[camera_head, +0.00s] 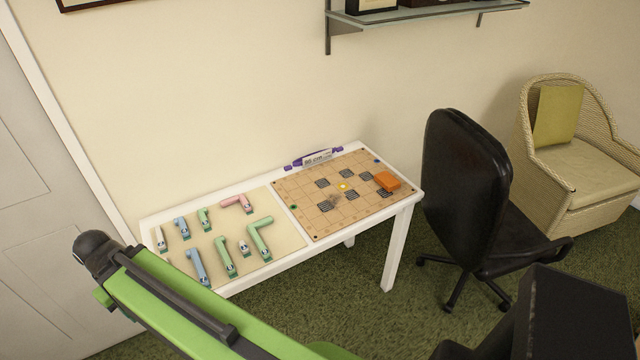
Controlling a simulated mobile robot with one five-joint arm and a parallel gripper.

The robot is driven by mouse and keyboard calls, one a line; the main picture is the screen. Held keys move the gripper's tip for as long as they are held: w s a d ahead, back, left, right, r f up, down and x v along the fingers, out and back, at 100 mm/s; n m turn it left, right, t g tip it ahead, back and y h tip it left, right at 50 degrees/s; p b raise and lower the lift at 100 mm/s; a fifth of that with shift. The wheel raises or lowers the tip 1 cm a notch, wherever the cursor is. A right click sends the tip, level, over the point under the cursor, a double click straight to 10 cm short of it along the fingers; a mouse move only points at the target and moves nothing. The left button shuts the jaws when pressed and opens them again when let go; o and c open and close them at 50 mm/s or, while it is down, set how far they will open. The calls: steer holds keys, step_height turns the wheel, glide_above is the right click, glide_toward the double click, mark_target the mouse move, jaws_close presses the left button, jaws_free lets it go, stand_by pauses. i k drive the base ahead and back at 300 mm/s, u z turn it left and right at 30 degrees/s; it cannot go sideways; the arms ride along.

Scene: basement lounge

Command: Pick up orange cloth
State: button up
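A small orange folded piece, which looks like the orange cloth (387,182), lies on the right part of a tan gridded board. The board (325,222) rests on the right half of a narrow white table (400,203) against the wall. My green arm link crosses the lower left of the view, in front of the table's left end. No gripper fingers can be made out, so I cannot tell where my gripper is relative to the cloth.
A pale mat (228,214) with several coloured pipe-like pieces covers the table's left half. A purple-and-white item (314,157) lies at the table's back edge. A black office chair (468,190) stands close to the right end. A wicker armchair (585,210) is farther right. Green carpet shows in front.

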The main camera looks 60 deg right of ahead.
mark_target(389, 182)
steer(key=u, duration=1.65)
steer(key=k, duration=2.4)
steer(key=z, duration=1)
steer(key=i, duration=1)
steer(key=u, duration=0.05)
